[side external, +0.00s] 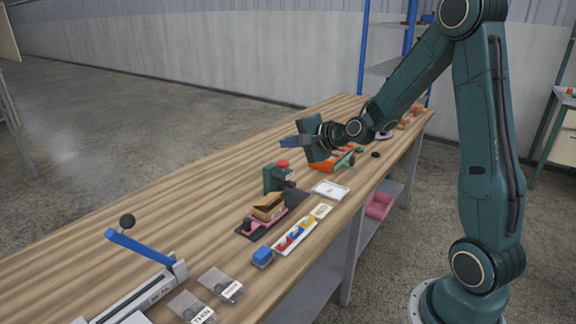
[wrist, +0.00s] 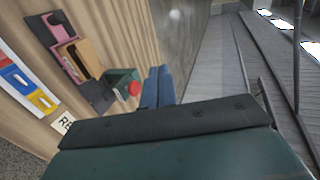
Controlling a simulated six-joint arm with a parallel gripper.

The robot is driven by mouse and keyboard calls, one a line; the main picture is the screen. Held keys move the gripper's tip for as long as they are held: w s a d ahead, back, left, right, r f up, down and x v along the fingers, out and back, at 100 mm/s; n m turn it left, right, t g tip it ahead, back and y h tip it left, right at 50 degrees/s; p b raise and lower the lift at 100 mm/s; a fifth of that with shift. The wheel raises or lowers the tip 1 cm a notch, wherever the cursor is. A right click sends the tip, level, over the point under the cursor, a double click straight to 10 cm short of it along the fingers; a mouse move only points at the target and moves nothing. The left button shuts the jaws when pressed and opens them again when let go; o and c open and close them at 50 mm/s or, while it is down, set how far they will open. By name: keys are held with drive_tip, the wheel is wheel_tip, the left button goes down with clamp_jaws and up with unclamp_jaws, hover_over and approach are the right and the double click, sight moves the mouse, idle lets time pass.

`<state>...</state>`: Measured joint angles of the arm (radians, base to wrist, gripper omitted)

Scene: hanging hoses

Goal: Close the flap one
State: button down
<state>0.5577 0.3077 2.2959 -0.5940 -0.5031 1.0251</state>
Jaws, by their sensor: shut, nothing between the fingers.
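A small brown cardboard box (side external: 268,212) sits on a pink and dark fixture on the wooden bench. At least one flap (side external: 270,199) stands raised at its top; I cannot tell which is flap one. The box (wrist: 84,64) also shows in the wrist view, left of my fingers. My gripper (side external: 290,142), with blue fingers, is shut and empty. It is in the air over the bench, behind and above the box, well apart from it. The blue fingers (wrist: 158,86) show together in the wrist view.
A green device with a red knob (side external: 283,164) stands close behind the box. A tray of coloured pieces (side external: 284,246), a blue block (side external: 263,256) and a white frame (side external: 330,190) lie nearby. A blue-handled lever tool (side external: 140,247) is at the front. The bench's left side is clear.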

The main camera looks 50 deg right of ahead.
drive_tip(key=w+f+n+g, duration=0.1)
drive_tip(key=n+g, duration=0.2)
drive_tip(key=n, duration=0.3)
drive_tip(key=w+f+n+g, duration=0.1)
drive_tip(key=w+n+g, duration=0.1)
drive_tip(key=n, duration=0.4)
drive_tip(key=w+f+n+g, duration=0.1)
drive_tip(key=n+g, duration=0.3)
drive_tip(key=n, duration=0.2)
drive_tip(key=shift+w+a+f+g, duration=0.1)
drive_tip(key=shift+w+f+g, duration=0.1)
drive_tip(key=shift+g, duration=0.2)
